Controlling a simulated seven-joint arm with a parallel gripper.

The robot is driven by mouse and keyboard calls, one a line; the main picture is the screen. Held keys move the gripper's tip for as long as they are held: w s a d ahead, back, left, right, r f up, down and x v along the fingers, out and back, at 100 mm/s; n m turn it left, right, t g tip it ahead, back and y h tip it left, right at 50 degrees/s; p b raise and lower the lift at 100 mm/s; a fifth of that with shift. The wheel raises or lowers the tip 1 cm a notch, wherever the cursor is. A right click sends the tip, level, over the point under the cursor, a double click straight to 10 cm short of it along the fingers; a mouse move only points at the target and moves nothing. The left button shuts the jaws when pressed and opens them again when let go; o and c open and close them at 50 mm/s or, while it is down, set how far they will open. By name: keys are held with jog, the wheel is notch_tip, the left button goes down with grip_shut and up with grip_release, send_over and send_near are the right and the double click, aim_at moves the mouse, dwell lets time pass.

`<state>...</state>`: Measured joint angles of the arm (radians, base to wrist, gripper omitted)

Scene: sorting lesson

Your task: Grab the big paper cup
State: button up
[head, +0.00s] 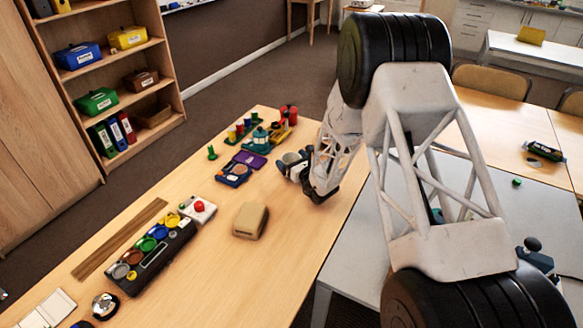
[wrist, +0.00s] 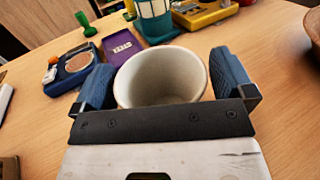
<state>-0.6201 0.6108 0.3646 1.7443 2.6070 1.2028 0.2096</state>
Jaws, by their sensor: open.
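A white paper cup (wrist: 160,62) stands upright on the wooden table, its open mouth facing up toward the wrist camera. My gripper (wrist: 162,72) is open, with one blue finger at the cup's left side and the other at its right. The cup is between the fingers; I cannot tell whether either finger touches it. In the head view the cup (head: 290,158) is small and partly hidden by my gripper (head: 296,168). The lower part of the cup is hidden by my gripper's body in the wrist view.
A teal lantern-like object (wrist: 155,20) stands just behind the cup. A purple open case (wrist: 120,46) and a blue device (wrist: 72,66) lie to the left. A brown bowl (wrist: 312,30) is at the right edge. A beige box (head: 250,220) lies nearer on the table.

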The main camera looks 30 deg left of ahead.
dwell(0.5)
jog(key=c, duration=0.9)
